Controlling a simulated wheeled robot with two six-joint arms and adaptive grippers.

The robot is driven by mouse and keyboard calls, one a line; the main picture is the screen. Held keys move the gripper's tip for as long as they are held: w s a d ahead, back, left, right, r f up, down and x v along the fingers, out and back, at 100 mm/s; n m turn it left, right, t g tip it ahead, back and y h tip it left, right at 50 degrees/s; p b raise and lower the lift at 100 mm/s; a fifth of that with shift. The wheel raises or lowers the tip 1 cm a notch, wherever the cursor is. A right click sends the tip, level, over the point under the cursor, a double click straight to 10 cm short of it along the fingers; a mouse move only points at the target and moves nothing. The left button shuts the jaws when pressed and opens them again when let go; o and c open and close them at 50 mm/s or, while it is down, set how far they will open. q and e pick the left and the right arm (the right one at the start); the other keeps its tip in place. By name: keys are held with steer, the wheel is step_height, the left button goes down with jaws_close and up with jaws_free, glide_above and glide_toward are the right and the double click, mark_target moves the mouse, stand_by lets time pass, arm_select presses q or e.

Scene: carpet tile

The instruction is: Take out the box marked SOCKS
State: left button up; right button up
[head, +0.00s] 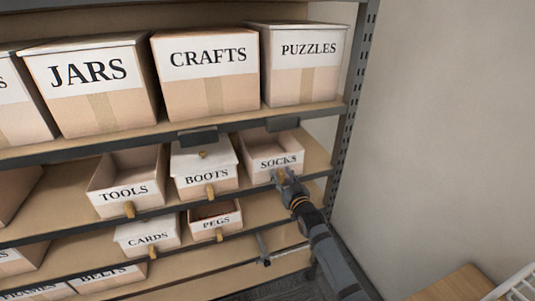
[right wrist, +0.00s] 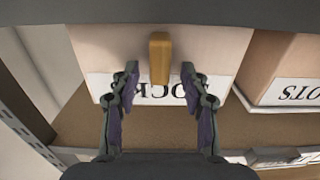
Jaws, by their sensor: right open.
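The SOCKS box (head: 262,161) is a light cardboard box with a white label, at the right end of the middle shelf. In the right wrist view the box (right wrist: 215,55) shows upside down, with a wooden handle (right wrist: 160,57) sticking out from its front. My right gripper (head: 284,176) is at the front of this box and covers its lower right part in the head view. In the right wrist view its open fingers (right wrist: 160,72) stand on both sides of the handle, with a gap on each side. My left gripper is not in view.
The BOOTS box (head: 206,178) stands left of SOCKS, with TOOLS (head: 125,195) further left. JARS, CRAFTS (head: 207,58) and PUZZLES boxes stand on the shelf above; CARDS and PEGS (head: 216,222) below. A dark shelf post (head: 345,130) and a wall are to the right.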

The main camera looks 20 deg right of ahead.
steer(key=shift+w, duration=0.25)
steer(key=shift+s, duration=0.2)
steer(key=shift+c, duration=1.3)
steer(key=shift+w, duration=0.1)
jaws_close()
steer(key=shift+r, duration=0.1)
